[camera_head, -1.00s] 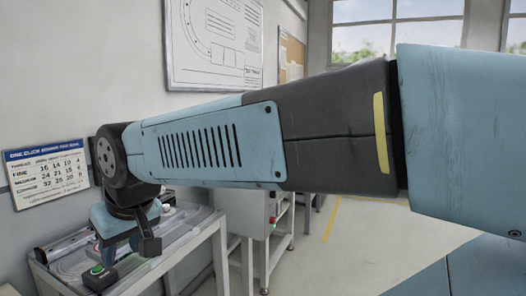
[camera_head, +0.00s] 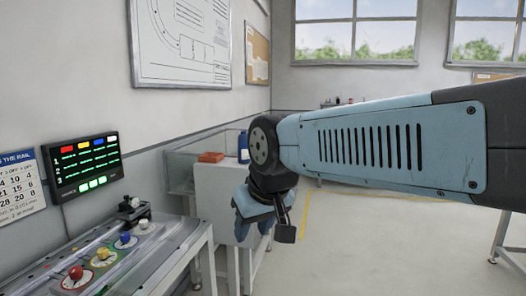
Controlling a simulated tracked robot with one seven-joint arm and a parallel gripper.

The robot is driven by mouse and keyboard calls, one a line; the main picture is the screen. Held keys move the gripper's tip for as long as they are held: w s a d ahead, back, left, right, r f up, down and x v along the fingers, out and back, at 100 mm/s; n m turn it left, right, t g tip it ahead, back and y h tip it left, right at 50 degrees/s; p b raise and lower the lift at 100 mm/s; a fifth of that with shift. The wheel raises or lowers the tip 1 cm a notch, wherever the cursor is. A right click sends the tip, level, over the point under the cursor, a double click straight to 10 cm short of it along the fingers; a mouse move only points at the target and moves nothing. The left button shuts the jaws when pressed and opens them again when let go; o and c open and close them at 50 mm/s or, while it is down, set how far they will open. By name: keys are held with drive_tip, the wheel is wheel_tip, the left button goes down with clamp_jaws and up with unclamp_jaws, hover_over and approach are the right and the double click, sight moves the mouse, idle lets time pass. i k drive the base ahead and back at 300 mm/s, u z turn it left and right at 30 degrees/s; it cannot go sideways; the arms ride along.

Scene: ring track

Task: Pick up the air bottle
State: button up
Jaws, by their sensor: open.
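A blue bottle-like container (camera_head: 243,146) with a pale label stands on the white cabinet at the back, left of my arm. It is partly cut off by my wrist, and I cannot tell if it is the air bottle. No other clear bottle shows. My gripper (camera_head: 264,232) hangs below my wrist, pointing down, in front of the white cabinet. It is open with nothing seen in it, and it is apart from the blue container. One dark finger (camera_head: 285,233) shows clearly; the other is hard to make out.
A table (camera_head: 180,262) at the lower left carries a track with red, yellow and blue knobs and a small black device (camera_head: 135,211). A scoreboard (camera_head: 83,164) hangs above.

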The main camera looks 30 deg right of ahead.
sight(243, 156)
drive_tip(key=u, duration=0.3)
drive_tip(key=i, duration=0.1)
drive_tip(key=z, duration=1.15)
drive_tip(key=k, duration=0.4)
drive_tip(key=z, duration=0.3)
drive_tip(key=i, duration=1.4)
drive_tip(key=u, duration=0.35)
